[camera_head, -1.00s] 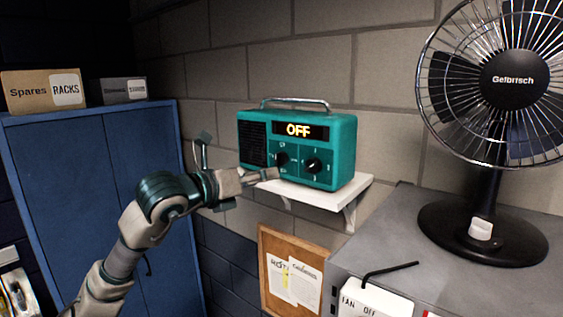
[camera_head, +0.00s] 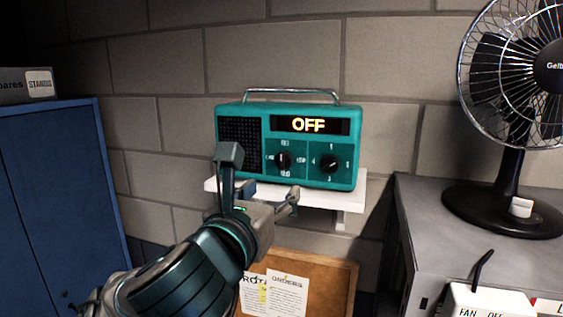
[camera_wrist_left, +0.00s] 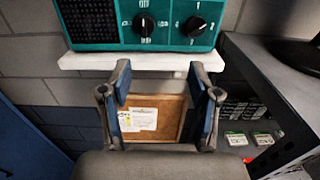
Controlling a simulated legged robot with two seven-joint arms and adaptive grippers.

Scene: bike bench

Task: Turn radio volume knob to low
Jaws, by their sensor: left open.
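The teal radio (camera_head: 289,142) stands on a white wall shelf (camera_head: 345,197), and its display reads "OFF". Its front has two black knobs, a left knob (camera_head: 284,161) and a right knob (camera_head: 329,162). My left gripper (camera_head: 268,192) is in front of and below the radio's front, apart from the knobs. In the left wrist view the gripper (camera_wrist_left: 160,80) is open and empty, its fingers below the left knob (camera_wrist_left: 144,24) and right knob (camera_wrist_left: 195,26). Which knob is volume is too small to read. My right gripper is not in view.
A black fan (camera_head: 504,120) stands on a grey cabinet (camera_head: 425,210) at the right, with a white fan switch box (camera_head: 490,302) in front. A cork board (camera_head: 325,280) hangs below the shelf. A blue cabinet (camera_head: 60,200) is at the left.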

